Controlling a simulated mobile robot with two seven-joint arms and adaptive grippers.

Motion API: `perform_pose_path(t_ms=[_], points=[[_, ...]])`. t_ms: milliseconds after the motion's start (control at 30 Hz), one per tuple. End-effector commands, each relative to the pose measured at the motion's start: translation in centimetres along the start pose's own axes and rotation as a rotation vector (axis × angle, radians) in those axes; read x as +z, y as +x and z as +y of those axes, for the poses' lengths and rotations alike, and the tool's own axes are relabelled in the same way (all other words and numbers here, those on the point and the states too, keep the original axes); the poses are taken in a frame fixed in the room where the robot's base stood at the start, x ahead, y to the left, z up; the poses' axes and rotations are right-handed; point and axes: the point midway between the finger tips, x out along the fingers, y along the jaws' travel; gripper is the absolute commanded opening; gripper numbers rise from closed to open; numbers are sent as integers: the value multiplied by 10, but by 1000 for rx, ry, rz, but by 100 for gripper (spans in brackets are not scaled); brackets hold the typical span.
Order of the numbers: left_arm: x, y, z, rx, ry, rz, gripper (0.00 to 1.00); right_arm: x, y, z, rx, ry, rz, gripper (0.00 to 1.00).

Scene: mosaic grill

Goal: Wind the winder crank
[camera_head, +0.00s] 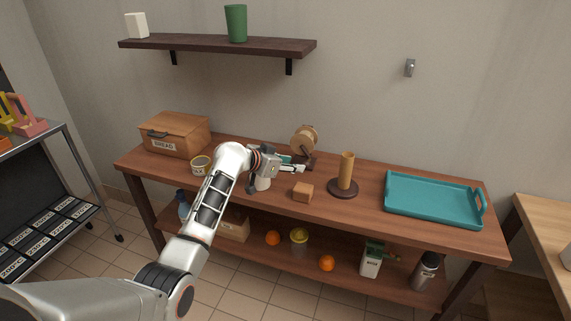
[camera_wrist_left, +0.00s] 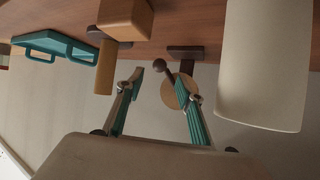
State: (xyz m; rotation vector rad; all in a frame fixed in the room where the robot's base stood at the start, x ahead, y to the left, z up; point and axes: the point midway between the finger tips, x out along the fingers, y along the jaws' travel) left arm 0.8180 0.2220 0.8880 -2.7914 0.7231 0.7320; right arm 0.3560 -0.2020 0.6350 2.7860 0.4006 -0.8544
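The winder (camera_head: 305,139) stands at the back of the wooden workbench, a round light-wood drum on a dark base. The drum also shows in the left wrist view (camera_wrist_left: 177,95), partly behind a finger. The crank's dark round knob (camera_wrist_left: 159,65) shows there on a short arm, in line with the gap between the fingertips. I cannot tell whether it is between them in depth. My left gripper (camera_head: 296,163) is open, its fingers beside the winder's base; its teal finger pads (camera_wrist_left: 161,78) are apart with nothing held. My right gripper is not in view.
A wooden block (camera_head: 303,193), a post on a round base (camera_head: 347,172) and a teal tray (camera_head: 432,200) stand right of the gripper. A white cylinder (camera_wrist_left: 265,65) stands close by. A bread box (camera_head: 175,134) and a tin (camera_head: 201,166) are on the left.

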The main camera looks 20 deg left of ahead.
Motion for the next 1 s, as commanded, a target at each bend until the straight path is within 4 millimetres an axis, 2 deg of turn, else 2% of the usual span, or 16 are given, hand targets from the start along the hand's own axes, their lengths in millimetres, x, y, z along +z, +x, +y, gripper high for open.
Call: perform_pose_path(t_ms=[133,333,867,1000], points=[[0,-17,0,-1,1,1,37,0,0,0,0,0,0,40],[0,-27,0,0,0,-1,37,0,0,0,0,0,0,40],[-1,-27,1,0,-4,6,37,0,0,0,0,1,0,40],[-18,-23,7,-3,-59,86,37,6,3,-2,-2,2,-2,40]])
